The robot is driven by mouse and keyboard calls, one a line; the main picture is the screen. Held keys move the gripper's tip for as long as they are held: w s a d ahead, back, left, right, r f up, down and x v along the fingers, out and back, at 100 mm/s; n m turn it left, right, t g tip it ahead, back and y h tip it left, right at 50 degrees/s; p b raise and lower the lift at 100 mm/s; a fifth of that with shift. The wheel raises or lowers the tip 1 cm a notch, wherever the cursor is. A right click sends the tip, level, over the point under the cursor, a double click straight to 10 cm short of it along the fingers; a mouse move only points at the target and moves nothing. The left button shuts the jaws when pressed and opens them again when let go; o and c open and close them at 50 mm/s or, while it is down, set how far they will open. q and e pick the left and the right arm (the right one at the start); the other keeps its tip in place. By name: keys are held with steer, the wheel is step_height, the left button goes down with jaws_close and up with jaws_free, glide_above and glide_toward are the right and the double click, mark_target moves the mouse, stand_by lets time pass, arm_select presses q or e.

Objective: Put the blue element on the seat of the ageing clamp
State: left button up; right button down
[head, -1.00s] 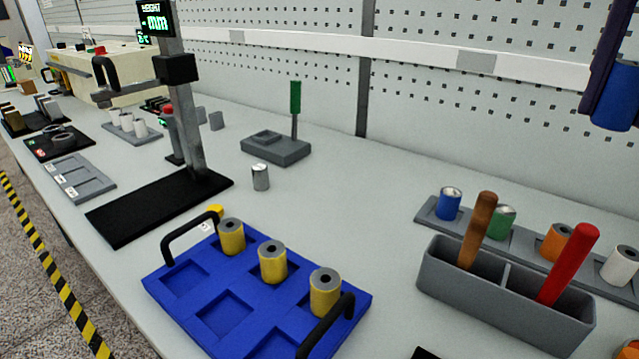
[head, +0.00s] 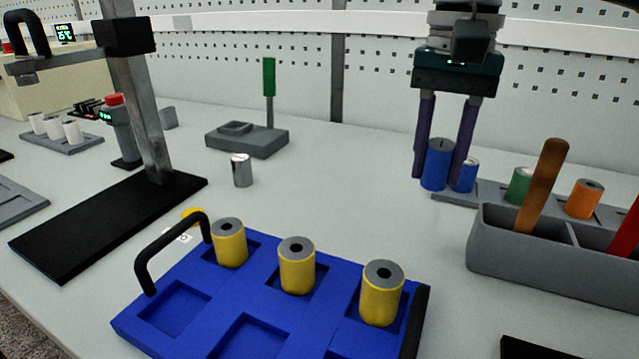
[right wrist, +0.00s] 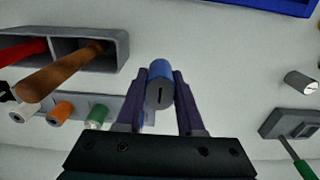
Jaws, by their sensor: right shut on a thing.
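My right gripper (head: 441,170) is shut on a blue cylinder, the blue element (head: 436,165), and holds it upright between its two purple fingers, left of and close to the back rack. The right wrist view shows the same blue element (right wrist: 160,85) between the fingertips, with a dark slot in its end face. A grey block with a raised square seat and an upright green handle, which looks like the ageing clamp (head: 262,143), stands left of the gripper; its seat (head: 236,128) looks empty. It also shows at the right edge of the wrist view (right wrist: 290,124). My left gripper is not in view.
A grey rack (head: 548,203) holds another blue cylinder (head: 465,176), a green one and an orange one. A grey bin (head: 500,250) with wooden and red handles stands before it. A blue tray (head: 262,300) holds yellow spools. A small metal cylinder (head: 241,170) stands near the clamp.

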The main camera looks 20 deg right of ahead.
mark_target(420, 239)
step_height(420, 239, down, 8)
steer(key=shift+r+b, duration=0.1)
steer(key=shift+b, duration=0.55)
steer(key=shift+f, duration=0.35)
steer(key=c, duration=0.5)
jaws_free()
steer(key=shift+f, duration=0.1)
